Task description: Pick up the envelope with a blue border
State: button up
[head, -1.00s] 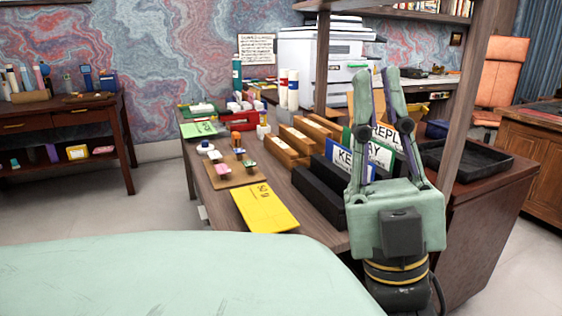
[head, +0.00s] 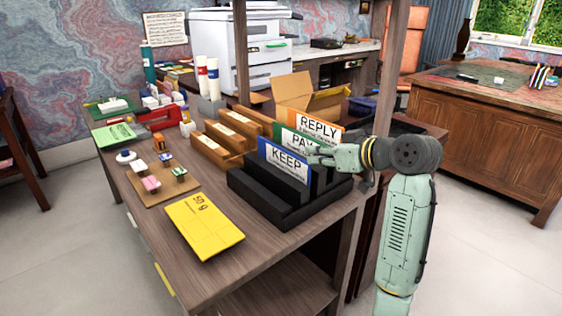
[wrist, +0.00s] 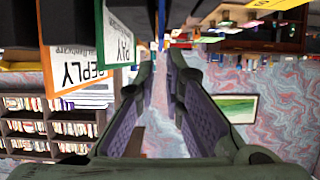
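The blue-bordered envelope (head: 284,163), lettered KEEP, stands upright in the front slot of a black sorter (head: 262,207). Behind it stand a green-bordered PAY one (head: 291,139) and an orange-bordered REPLY one (head: 318,128). My gripper (head: 316,153) reaches in from the right, its fingers beside the PAY envelope and near the right edge of the KEEP one. In the wrist view the fingers (wrist: 160,58) are apart with nothing seen between them. That view is upside down; a thin blue edge (wrist: 161,20) shows beyond the tips, and PAY and REPLY lie to the left.
A yellow envelope (head: 204,226) lies flat in front. A wooden post (head: 241,60) rises behind the trays.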

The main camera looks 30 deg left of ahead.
aim_at(291, 154)
jog(key=p+x, duration=0.2)
jog(key=x, duration=0.8)
jog(key=shift+a+f, duration=0.1)
jog(key=shift+f, duration=0.15)
jog(key=shift+c, duration=0.2)
grip_shut()
jog(key=shift+r, duration=0.1)
